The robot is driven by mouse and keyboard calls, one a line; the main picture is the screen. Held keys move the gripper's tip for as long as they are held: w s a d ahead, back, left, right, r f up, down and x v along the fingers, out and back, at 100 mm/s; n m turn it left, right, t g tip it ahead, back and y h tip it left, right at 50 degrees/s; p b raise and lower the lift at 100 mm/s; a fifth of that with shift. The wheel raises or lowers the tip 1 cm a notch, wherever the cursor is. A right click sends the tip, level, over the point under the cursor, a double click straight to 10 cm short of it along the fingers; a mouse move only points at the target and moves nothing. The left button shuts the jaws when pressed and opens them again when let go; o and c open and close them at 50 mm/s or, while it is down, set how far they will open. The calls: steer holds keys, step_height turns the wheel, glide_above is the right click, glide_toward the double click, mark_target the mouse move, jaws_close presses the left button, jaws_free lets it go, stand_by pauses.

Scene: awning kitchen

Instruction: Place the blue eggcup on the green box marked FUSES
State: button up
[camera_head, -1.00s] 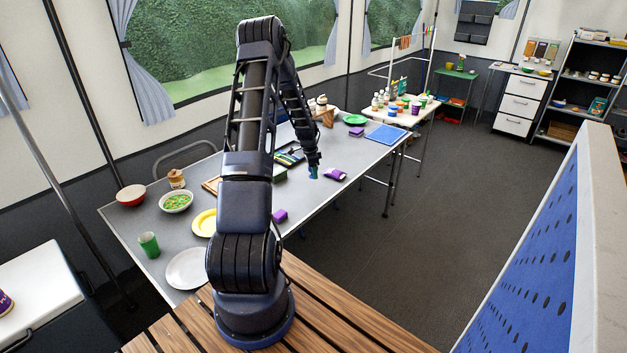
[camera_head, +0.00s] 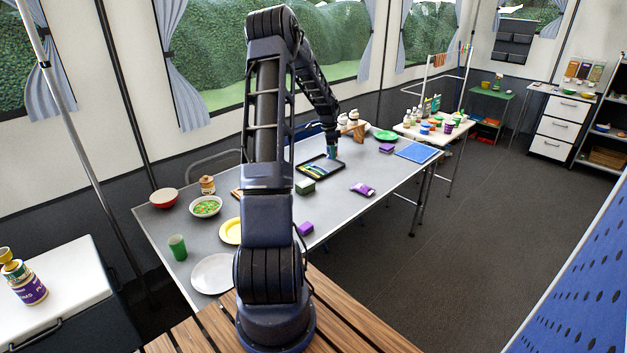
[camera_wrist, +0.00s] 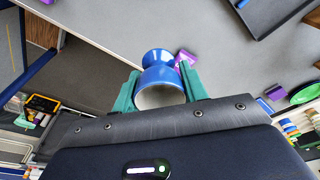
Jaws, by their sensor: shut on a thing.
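My gripper (camera_wrist: 160,88) has teal fingers shut on the blue eggcup (camera_wrist: 158,76), one on each side, in the wrist view. The eggcup's pale open end faces the camera. In the head view my gripper (camera_head: 331,152) is above the grey table, at the right end of the dark cutlery tray; the eggcup is too small there to make out clearly. A green box (camera_head: 305,187) sits on the table in front of the tray, nearer my base. Its marking is too small to read. The green box is not seen in the wrist view.
The dark tray (camera_head: 320,168) holds cutlery. Purple packets (camera_head: 362,189) lie nearby on the grey table (camera_head: 275,205). A wooden block (camera_head: 352,131), a green plate (camera_head: 385,136) and a blue mat (camera_head: 417,152) are farther back. Bowls and plates stand at the left. Table space beside the green box is clear.

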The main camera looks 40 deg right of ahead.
step_height(320, 180, up, 3)
steer(key=m, duration=0.1)
glide_above(307, 182)
steer(key=f, duration=1.9)
steer(key=shift+w+a+f, duration=0.15)
steer(key=shift+a+f, duration=0.1)
steer(key=shift+a, duration=0.05)
steer(key=shift+f, duration=0.1)
steer(key=o, duration=1)
